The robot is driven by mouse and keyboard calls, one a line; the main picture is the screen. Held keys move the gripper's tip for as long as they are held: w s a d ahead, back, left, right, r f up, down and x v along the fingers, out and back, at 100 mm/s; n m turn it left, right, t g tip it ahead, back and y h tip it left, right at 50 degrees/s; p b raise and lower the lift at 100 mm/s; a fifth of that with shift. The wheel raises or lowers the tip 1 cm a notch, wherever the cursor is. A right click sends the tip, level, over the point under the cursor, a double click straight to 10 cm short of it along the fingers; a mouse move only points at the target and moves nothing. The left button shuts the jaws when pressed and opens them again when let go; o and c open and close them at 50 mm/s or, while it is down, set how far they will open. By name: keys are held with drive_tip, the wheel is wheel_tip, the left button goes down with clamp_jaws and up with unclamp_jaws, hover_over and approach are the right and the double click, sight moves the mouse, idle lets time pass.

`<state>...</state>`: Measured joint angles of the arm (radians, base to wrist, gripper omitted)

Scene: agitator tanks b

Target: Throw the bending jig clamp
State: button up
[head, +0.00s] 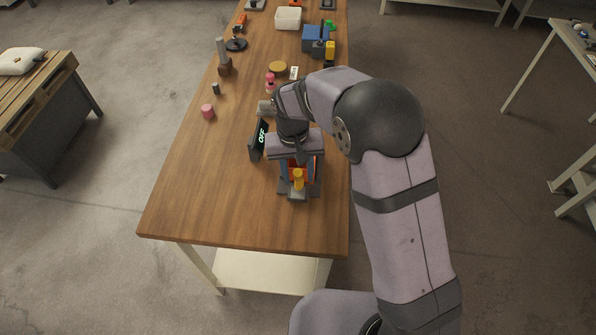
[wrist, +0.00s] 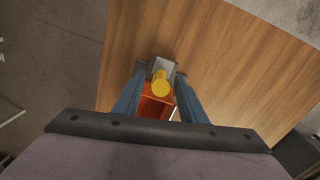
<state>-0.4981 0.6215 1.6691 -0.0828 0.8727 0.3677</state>
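The bending jig clamp (head: 298,193) stands near the front of the wooden table, with a grey base, an orange body and a yellow knob. The wrist view shows its yellow knob (wrist: 160,88), orange body (wrist: 154,106) and grey base (wrist: 164,67). My gripper (head: 301,172) points down over the clamp. In the wrist view, my gripper's blue fingers (wrist: 160,80) are apart, one on each side of the orange body. They look open, though contact with the clamp is hard to judge. My gripper hides the clamp's upper part in the head view.
A dark panel reading OFF (head: 260,138) stands just left of my gripper. A pink cylinder (head: 208,111), a brown block (head: 224,67), a yellow disc (head: 278,67), a blue box (head: 315,39) and a white bin (head: 288,18) lie farther back. The table's front left is clear.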

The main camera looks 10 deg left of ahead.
clamp_jaws()
